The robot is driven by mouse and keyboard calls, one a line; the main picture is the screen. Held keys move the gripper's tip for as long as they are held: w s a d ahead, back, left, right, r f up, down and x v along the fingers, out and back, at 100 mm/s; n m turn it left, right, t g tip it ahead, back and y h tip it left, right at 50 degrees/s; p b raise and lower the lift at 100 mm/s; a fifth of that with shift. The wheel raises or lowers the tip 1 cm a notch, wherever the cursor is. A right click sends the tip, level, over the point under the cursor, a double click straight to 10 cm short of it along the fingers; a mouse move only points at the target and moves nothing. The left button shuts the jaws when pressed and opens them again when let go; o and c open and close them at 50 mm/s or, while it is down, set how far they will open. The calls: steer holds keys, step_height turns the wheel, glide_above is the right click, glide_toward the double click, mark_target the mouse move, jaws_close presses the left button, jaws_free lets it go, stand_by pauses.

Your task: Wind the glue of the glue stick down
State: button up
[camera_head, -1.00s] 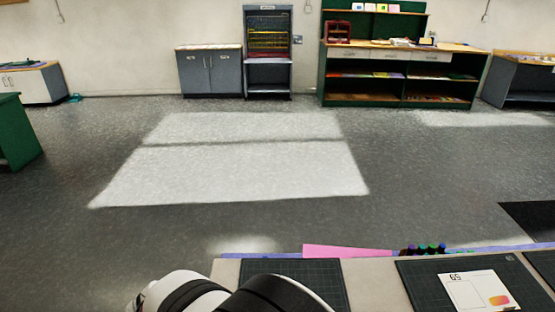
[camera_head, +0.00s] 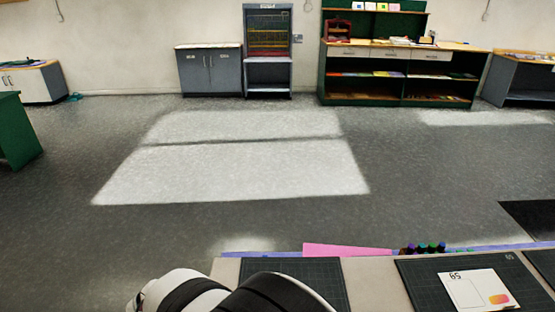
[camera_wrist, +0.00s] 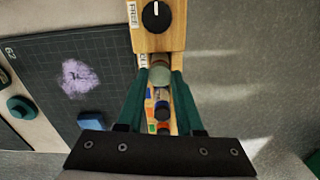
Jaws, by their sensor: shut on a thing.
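In the wrist view my gripper (camera_wrist: 160,76) has two green fingers reaching along a narrow wooden rack. A round grey-green end, seemingly of the glue stick (camera_wrist: 160,76), shows between the fingertips. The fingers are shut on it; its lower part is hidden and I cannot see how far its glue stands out. Several small coloured items, one with a dark round top (camera_wrist: 162,110), stand in a row between the fingers and the wrist. In the head view the gripper and glue stick are out of sight; only my white and black arm shows at the bottom.
In the wrist view a wooden block (camera_wrist: 178,38) with a black dial (camera_wrist: 157,16) and a "FREE" label lies just beyond the fingertips. A dark mat (camera_wrist: 35,75) with a pale purple smear (camera_wrist: 80,77) and a blue block (camera_wrist: 91,120) are to the left. Floor lies right.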

steer(key=o, duration=0.8)
step_height(320, 180, up, 6)
steer(key=shift+r, duration=0.1)
steer(key=s+d+r+m, duration=0.1)
steer(key=d+r, duration=0.2)
steer(key=d, duration=0.4)
steer(key=s+d+r+m, duration=0.1)
steer(key=d+r, duration=0.1)
steer(key=d, duration=0.6)
steer(key=s+d+m+y, duration=0.1)
steer(key=s+d, duration=0.2)
steer(key=s, duration=0.1)
steer(key=s+d+m, duration=0.1)
steer(key=s+d, duration=0.3)
steer(key=shift+s+r+y, duration=0.1)
steer(key=shift+r+y, duration=0.05)
steer(key=shift+y, duration=0.25)
